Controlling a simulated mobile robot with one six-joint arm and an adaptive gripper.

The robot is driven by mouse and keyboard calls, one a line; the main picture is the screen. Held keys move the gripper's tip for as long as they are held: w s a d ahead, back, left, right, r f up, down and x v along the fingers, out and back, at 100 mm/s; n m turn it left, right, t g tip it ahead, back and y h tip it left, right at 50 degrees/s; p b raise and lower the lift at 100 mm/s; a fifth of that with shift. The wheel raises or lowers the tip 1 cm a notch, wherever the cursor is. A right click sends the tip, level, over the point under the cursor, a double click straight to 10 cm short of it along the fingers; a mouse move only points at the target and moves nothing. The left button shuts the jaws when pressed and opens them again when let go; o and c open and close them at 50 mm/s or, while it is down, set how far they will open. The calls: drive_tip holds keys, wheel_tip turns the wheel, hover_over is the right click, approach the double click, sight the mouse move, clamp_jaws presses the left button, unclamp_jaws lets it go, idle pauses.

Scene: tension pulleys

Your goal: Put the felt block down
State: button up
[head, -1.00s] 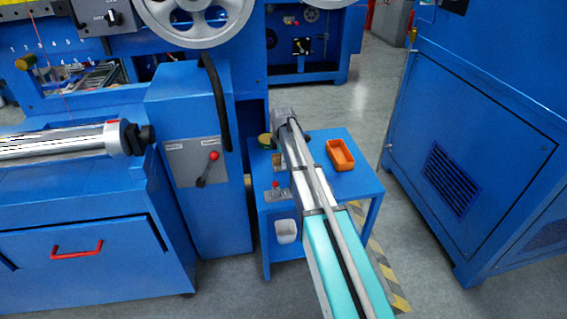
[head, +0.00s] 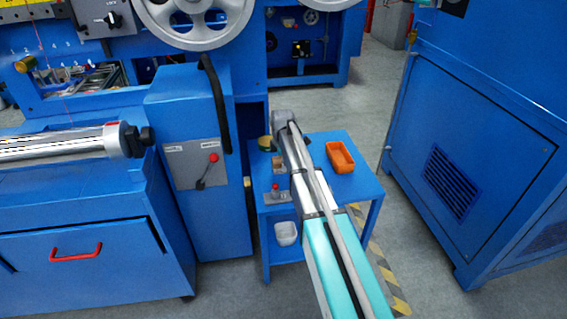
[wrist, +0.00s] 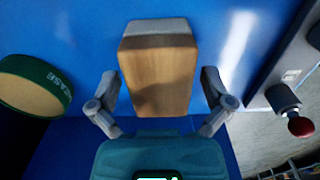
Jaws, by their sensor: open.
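The felt block is a wooden block with a grey felt end; in the wrist view its wooden face (wrist: 158,75) stands between the open fingers of my gripper (wrist: 160,82). A gap shows between each finger and the block's sides, and the block appears to rest on the blue table top. In the head view the small tan block (head: 278,164) shows on the blue table (head: 324,187), just left of my arm. My gripper's fingers are hidden there behind my arm.
A green grease tin (wrist: 38,84) is left of the block. A red-knobbed lever (wrist: 299,126) is to the right in the wrist view. An orange tray (head: 341,158) sits on the table's right side. A white container (head: 286,232) is below the table top.

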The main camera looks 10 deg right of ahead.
drive_tip(key=shift+r, duration=0.15)
wheel_tip(320, 180, up, 12)
drive_tip(key=p, duration=1.2)
idle(0.8)
drive_tip(key=s+m, duration=1.8)
drive_tip(key=s, duration=1.1)
drive_tip(key=shift+d, duration=0.25)
drive_tip(key=shift+r, duration=0.1)
